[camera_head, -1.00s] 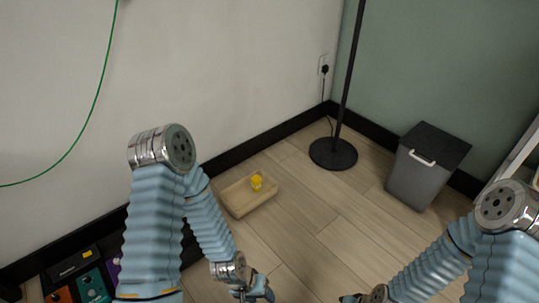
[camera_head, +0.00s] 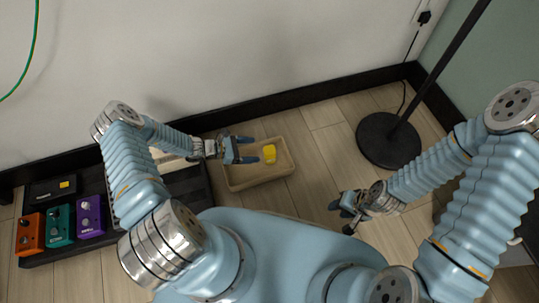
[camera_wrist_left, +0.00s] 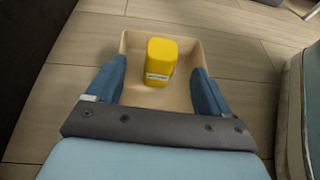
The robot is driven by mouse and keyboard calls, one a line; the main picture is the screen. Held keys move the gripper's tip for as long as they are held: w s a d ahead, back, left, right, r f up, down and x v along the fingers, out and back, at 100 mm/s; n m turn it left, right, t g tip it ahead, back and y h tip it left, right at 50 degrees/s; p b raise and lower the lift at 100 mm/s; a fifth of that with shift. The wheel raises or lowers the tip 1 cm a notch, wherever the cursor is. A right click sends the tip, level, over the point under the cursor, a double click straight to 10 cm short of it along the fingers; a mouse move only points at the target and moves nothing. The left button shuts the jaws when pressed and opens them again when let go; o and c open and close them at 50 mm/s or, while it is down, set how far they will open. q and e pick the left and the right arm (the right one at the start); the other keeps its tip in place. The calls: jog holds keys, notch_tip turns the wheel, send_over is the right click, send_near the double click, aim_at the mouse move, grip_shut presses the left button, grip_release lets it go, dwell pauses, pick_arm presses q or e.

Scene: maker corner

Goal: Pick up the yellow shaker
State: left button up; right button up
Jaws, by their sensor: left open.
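The yellow shaker (camera_head: 269,154) stands in a shallow light-wood tray (camera_head: 286,170) on the floor. In the left wrist view the shaker (camera_wrist_left: 161,58) is upright with a pale label on its near side. My left gripper (camera_head: 248,150) is open and empty at the tray's left side, pointing at the shaker. In the wrist view its blue fingers lie to either side, with the shaker centred ahead between them and not gripped. My right gripper (camera_head: 341,216) is to the right of the tray, low over the floor, with its fingertips apart and nothing visible between them.
A black lamp base (camera_head: 388,141) with its pole stands right of the tray. A dark pedalboard (camera_head: 190,187) with orange, teal and purple pedals lies at the left. The wall and black skirting (camera_head: 300,97) run behind the tray. Floor between tray and lamp is clear.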

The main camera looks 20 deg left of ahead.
aim_at(267, 151)
pick_arm(q)
jog(key=x, duration=0.6)
jog(key=shift+d+f, duration=0.15)
jog(key=shift+d, duration=0.25)
jog(key=c, duration=1.2)
